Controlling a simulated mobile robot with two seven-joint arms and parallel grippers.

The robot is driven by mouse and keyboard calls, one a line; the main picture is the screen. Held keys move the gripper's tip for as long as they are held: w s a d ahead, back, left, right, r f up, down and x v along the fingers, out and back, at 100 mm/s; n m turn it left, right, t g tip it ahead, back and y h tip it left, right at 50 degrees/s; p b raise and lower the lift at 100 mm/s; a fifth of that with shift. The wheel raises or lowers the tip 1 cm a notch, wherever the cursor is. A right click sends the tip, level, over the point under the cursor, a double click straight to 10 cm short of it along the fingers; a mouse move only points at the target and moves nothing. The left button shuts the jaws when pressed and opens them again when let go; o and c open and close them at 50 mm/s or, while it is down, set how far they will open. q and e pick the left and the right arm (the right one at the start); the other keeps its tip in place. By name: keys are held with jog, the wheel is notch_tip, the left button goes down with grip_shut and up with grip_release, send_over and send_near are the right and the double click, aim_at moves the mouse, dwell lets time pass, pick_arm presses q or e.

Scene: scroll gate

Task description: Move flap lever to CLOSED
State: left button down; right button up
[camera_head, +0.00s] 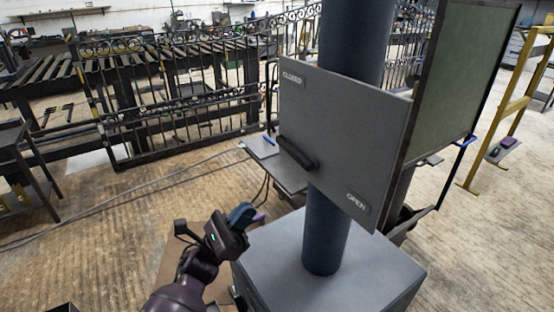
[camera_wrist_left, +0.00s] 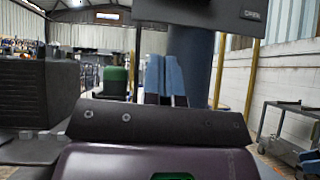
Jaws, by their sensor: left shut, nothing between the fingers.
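The flap lever (camera_head: 297,153) is a short dark bar on the front of a grey panel (camera_head: 345,125). It slants from upper left to lower right near the panel's lower left edge. The CLOSED label (camera_head: 291,78) is at the panel's upper left and the OPEN label (camera_head: 356,202) at its lower right. My left gripper (camera_head: 246,214) is shut and empty, below and left of the lever and apart from it. Its blue fingers show together in the left wrist view (camera_wrist_left: 165,78), below the panel's lower edge (camera_wrist_left: 200,12). The lever is not visible there. My right gripper is not in view.
The panel is on a dark blue column (camera_head: 326,230) rising from a grey box base (camera_head: 335,280). A green board (camera_head: 458,85) stands to its right. A small grey shelf (camera_head: 278,167) is behind the panel's left side. Black iron gates (camera_head: 170,100) stand farther back. Open floor lies left.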

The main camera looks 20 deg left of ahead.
aim_at(294, 152)
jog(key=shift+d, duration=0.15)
pick_arm(q)
jog(key=shift+w+r, duration=0.1)
jog(key=r+p+x, duration=0.1)
jog(key=x, duration=0.5)
jog(key=s+a+p+x, duration=0.1)
jog(key=p+x, duration=0.1)
jog(key=x, duration=0.4)
jog(key=shift+d+r, duration=0.2)
jog(key=shift+r, duration=0.45)
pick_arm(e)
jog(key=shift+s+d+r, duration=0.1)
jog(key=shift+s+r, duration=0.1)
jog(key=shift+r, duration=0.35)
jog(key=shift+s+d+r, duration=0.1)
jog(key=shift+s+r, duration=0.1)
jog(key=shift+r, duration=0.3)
pick_arm(q)
jog(key=shift+s, duration=0.15)
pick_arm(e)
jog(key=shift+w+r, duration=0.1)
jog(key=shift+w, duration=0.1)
pick_arm(q)
jog(key=shift+m, duration=0.4)
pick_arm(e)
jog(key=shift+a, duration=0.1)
